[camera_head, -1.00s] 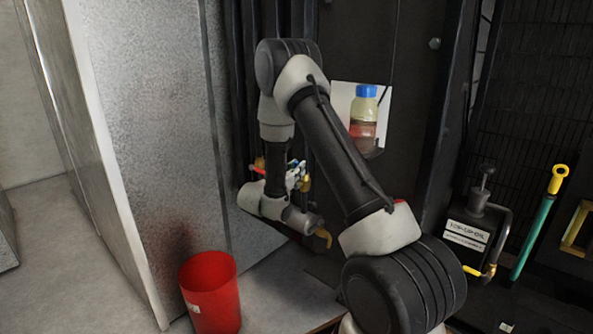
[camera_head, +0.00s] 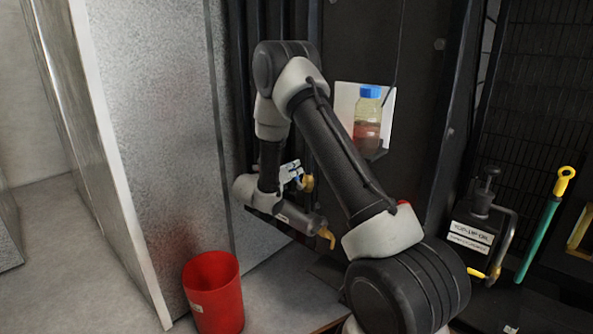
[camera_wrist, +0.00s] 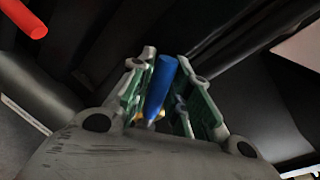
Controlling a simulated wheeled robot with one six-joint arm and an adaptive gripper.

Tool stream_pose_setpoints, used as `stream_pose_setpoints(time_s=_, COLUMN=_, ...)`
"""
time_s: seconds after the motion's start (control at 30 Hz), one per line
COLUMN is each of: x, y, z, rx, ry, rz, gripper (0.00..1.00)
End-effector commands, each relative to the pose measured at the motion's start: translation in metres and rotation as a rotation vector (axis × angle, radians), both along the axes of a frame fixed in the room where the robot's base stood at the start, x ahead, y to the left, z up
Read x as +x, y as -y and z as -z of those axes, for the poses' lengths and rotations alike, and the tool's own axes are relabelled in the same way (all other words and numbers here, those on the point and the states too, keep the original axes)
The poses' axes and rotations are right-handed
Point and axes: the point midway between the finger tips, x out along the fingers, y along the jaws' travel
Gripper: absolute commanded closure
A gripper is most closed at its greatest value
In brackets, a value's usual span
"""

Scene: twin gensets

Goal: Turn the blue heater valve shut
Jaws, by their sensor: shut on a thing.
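The blue heater valve's handle (camera_wrist: 162,82) stands between the two fingers of my gripper (camera_wrist: 158,92) in the wrist view. The fingers, with green inner sides, are shut on it. A little brass or yellow shows below the handle; the rest of the valve body is hidden behind my gripper. In the head view my gripper (camera_head: 289,170) is small and partly covered by my arm, with a bit of blue at its fingers, beside the dark genset frame.
A red bar (camera_wrist: 24,18) shows at the wrist view's upper left. In the head view, a blue-capped bottle (camera_head: 368,118) sits on a bracket right of my arm. A red bin (camera_head: 213,294) stands on the floor by a grey metal panel (camera_head: 150,130).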

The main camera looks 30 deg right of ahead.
Motion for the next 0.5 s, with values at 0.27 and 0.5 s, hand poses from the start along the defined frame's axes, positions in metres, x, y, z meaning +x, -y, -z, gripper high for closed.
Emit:
stream_pose_setpoints(time_s=0.27, x=0.014, y=-0.006, z=0.011, rx=-0.089, ry=-0.244, rz=-0.001, gripper=1.0)
stream_pose_setpoints(time_s=0.5, x=0.024, y=-0.009, z=0.023, rx=-0.167, ry=-0.459, rz=-0.002, gripper=1.0)
